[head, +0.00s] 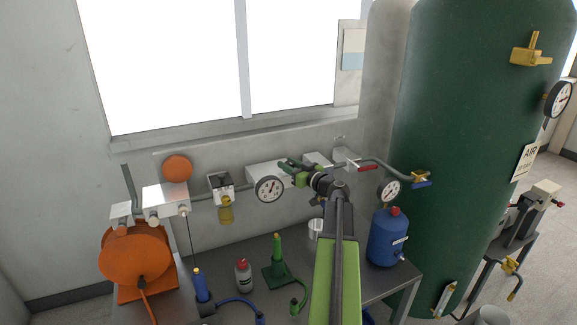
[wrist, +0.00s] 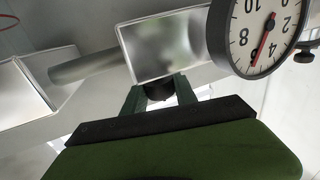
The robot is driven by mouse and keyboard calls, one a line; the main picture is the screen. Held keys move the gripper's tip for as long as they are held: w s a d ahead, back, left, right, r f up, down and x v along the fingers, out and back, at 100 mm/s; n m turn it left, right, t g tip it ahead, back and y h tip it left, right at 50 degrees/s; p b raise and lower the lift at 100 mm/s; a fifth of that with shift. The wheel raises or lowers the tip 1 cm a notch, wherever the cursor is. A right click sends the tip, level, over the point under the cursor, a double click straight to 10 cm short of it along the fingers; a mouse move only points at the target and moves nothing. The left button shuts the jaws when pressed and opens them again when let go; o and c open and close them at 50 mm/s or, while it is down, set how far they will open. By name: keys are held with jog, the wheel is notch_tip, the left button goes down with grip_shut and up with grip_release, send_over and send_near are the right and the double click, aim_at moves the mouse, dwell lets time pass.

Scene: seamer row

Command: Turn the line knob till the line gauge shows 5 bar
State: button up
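The line gauge (head: 269,188) is a white round dial on the wall pipe. In the wrist view the line gauge (wrist: 265,35) stands at the upper right, tilted, and its red needle points near 6. A dark round knob (wrist: 160,91), likely the line knob, sits below a pale metal box face. My gripper (head: 290,172) is up at the pipe, just right of the line gauge. In the wrist view its two green fingers (wrist: 161,88) stand on either side of the knob, close to it. Whether they touch it cannot be told.
A red-handled valve (head: 362,167) and a second gauge (head: 388,190) are to the right, before the big green tank (head: 470,130). A blue canister (head: 388,238), a red-capped bottle (head: 243,274) and a green stand (head: 280,270) are on the bench below. An orange reel (head: 135,255) is at left.

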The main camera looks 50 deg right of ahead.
grip_shut()
jog(key=shift+w+d+n+y, duration=0.1)
jog(key=shift+d+n+y, duration=0.15)
jog(key=shift+n+y, duration=0.65)
jog(key=n+y, duration=0.1)
jog(key=y, duration=0.2)
jog(key=shift+n, duration=0.3)
jog(key=shift+a+n+g+y, duration=0.2)
jog(key=shift+n+y, duration=0.1)
jog(key=shift+y, duration=0.25)
jog(key=shift+a+n+g+y, duration=0.2)
jog(key=shift+n+y, duration=0.1)
jog(key=shift+y, duration=0.25)
jog(key=o, duration=0.8)
grip_release()
